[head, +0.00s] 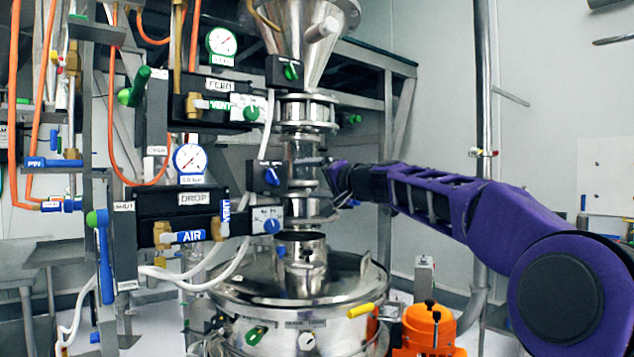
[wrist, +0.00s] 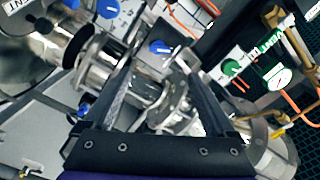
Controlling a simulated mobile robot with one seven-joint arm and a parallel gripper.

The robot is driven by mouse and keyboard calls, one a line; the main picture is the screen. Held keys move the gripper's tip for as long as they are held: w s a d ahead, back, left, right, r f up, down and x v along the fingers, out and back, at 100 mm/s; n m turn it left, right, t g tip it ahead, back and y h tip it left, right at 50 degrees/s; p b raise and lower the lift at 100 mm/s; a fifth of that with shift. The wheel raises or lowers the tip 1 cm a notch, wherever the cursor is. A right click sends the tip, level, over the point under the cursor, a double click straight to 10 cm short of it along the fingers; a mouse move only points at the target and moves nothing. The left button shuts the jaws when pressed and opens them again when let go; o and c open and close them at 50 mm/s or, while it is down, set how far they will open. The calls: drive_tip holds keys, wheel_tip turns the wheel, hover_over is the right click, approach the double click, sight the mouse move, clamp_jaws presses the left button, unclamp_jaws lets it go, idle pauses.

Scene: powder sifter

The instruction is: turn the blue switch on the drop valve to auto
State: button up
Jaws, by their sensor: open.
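A blue switch (head: 271,177) sits on a small black box beside the steel drop pipe (head: 303,158), above the DROP panel (head: 182,203). A second blue knob (head: 271,226) sits lower, on the white plate at that panel's right end. My gripper (head: 326,178) is to the right of the pipe, partly blending with the metal parts. In the wrist view my gripper (wrist: 157,75) is open and empty, its fingers apart. A blue switch (wrist: 160,47) shows beyond and between them, apart from them. Another blue knob (wrist: 110,8) is at the top left. The switch positions are too small to read.
The upper FEED panel (head: 220,86) has a green knob (head: 250,113), and a green switch (head: 291,70) sits near the steel hopper (head: 300,25). A steel vessel (head: 300,300) stands below. An orange device (head: 428,328) stands at lower right. Hoses and pipes crowd the left.

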drive_tip(key=shift+v, duration=1.15)
